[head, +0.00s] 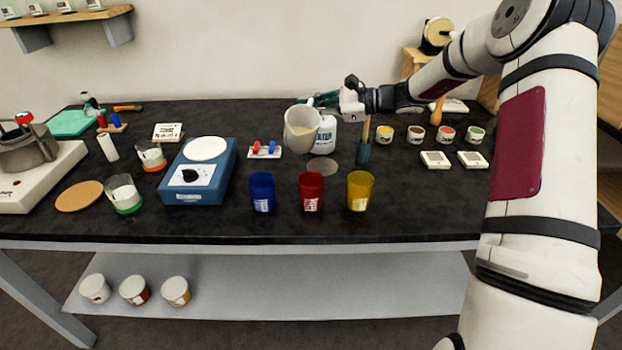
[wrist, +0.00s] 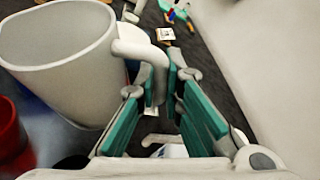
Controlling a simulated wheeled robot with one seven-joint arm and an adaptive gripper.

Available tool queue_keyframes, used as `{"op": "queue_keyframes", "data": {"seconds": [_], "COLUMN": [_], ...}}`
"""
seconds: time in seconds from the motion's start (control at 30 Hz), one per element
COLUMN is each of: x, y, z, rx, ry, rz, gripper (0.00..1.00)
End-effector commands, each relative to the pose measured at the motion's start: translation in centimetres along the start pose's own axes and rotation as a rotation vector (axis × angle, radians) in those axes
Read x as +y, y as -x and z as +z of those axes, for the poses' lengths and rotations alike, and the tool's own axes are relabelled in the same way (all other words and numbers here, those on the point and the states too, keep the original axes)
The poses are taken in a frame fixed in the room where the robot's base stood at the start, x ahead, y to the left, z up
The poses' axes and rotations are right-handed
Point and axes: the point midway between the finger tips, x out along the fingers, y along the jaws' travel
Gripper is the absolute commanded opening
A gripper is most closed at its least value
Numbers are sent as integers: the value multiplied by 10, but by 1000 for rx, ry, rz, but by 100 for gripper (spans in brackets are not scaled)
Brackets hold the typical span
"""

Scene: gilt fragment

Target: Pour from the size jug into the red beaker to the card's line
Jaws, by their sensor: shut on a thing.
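The size jug (head: 301,131) is white with a pale liquid inside, held up above the table at the middle of the head view. My gripper (head: 325,99) is shut on its handle; in the wrist view the handle (wrist: 150,52) sits between the teal fingers (wrist: 152,108) and the jug (wrist: 60,45) hangs to the left. The red beaker (head: 312,190) stands upright on the table, lower and nearer than the jug, between a blue beaker (head: 262,192) and a yellow beaker (head: 360,190). The card (head: 168,131) stands at the back left; its writing is too small to read.
Several small paint pots (head: 417,134) stand at right. The table front is clear.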

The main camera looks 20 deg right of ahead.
Motion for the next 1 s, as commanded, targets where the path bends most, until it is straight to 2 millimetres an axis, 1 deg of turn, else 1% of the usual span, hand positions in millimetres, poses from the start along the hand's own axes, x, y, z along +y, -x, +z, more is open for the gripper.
{"op": "queue_keyframes", "data": {"seconds": [0.3, 0.53, 0.7, 1.0], "x": [18, 24, 29, 36], "y": [10, 14, 13, 14], "z": [8, 10, 5, 1], "rx": [-63, -106, -124, -148], "ry": [168, 284, 337, 401], "rz": [-75, -126, -148, -177], "gripper": [0, 0, 0, 0]}}
